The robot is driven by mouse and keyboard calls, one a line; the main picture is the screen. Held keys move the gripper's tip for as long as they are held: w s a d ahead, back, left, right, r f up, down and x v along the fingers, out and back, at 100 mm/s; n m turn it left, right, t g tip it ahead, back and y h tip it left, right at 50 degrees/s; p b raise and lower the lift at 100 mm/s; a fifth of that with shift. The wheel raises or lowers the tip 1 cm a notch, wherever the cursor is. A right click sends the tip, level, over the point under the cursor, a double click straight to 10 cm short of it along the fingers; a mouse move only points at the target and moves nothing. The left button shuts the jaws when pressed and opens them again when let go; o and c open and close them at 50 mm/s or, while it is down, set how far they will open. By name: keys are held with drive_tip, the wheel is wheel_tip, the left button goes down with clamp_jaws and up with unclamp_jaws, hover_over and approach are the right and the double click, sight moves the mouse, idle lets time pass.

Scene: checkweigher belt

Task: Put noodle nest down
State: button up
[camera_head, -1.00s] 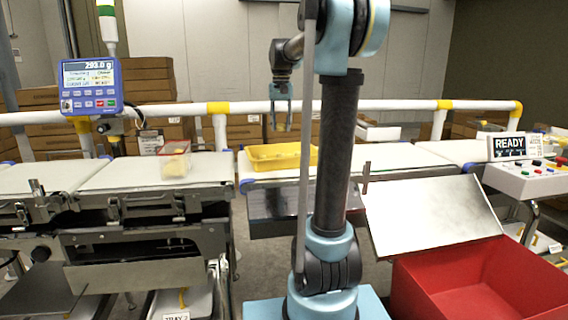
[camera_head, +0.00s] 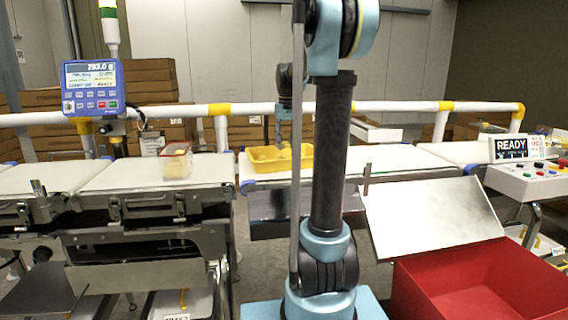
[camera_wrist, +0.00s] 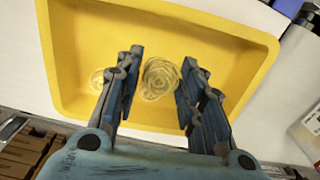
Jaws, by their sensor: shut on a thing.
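My gripper (camera_head: 280,148) is low over the yellow tray (camera_head: 250,170), with its fingertips down at the tray's inside. In the wrist view, my gripper (camera_wrist: 161,60) is shut on a pale, coiled noodle nest (camera_wrist: 160,80) between its two fingers. The tray's yellow floor and rim (camera_wrist: 150,8) surround it. A second pale nest (camera_wrist: 97,80) shows in the tray to the left, partly hidden behind the left finger. Whether the held nest touches the tray floor, I cannot tell.
A clear box (camera_head: 176,162) stands on the left belt (camera_head: 120,173) near the blue weight display (camera_head: 92,88). A red bin (camera_head: 480,290) and tilted metal plate (camera_head: 430,215) are at right. A READY sign (camera_head: 510,148) stands at far right. The tray's right side looks empty.

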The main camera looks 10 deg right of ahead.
drive_tip(key=shift+f, duration=3.6)
drive_tip(key=o, duration=0.8)
